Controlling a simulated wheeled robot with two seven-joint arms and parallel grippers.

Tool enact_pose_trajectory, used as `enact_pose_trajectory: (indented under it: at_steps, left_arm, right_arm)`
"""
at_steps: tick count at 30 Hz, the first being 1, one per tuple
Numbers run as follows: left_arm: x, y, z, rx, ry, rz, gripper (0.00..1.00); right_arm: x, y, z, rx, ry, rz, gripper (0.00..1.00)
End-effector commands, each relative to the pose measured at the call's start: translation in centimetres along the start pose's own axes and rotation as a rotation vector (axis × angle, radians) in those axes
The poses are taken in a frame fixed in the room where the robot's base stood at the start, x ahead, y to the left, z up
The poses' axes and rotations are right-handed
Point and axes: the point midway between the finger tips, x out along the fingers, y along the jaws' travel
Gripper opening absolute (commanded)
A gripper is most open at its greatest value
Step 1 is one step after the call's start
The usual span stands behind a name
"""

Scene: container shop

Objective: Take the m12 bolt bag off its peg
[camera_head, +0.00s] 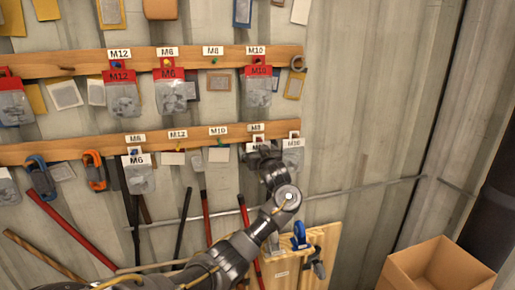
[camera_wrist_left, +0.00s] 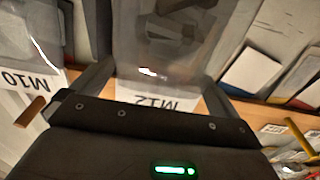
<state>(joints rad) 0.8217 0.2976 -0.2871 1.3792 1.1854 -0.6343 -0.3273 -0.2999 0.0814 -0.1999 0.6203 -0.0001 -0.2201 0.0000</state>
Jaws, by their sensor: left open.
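In the head view my left gripper (camera_head: 262,158) is at the lower rail, in front of a clear bag with a white label (camera_head: 256,147), most of which it hides. In the left wrist view a clear bag with an upside-down M12 label (camera_wrist_left: 158,102) lies between the two fingers of my left gripper (camera_wrist_left: 155,75). The fingers are apart, one on each side of the bag; whether they touch it I cannot tell. The bag's peg is hidden. My right gripper is not in view.
An M10 bag (camera_head: 292,152) hangs close on the right; it also shows in the left wrist view (camera_wrist_left: 28,85). Red-topped bags hang on the upper rail (camera_head: 215,56). Carabiners (camera_head: 95,170) hang at left. A wooden board (camera_head: 310,262) with clamps and a cardboard box (camera_head: 440,265) stand below right.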

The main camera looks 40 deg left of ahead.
Motion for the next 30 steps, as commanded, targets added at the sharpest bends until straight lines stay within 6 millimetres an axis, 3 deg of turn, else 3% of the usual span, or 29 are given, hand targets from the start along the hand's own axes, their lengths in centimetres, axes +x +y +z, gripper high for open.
enact_pose_trajectory:
  at_steps: [11, 22, 30]
  left_arm:
    - [0.67, -0.02, 0.07, 0.000, -0.001, 0.000, 1.00]
    - [0.64, -0.01, 0.08, 0.000, -0.001, 0.000, 0.55]
    - [0.63, 0.01, -0.52, -0.001, 0.000, 0.001, 0.55]
  right_arm:
    - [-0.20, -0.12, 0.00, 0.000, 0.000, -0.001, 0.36]
    - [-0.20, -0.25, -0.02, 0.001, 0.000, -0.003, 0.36]
    - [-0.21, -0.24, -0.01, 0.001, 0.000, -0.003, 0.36]
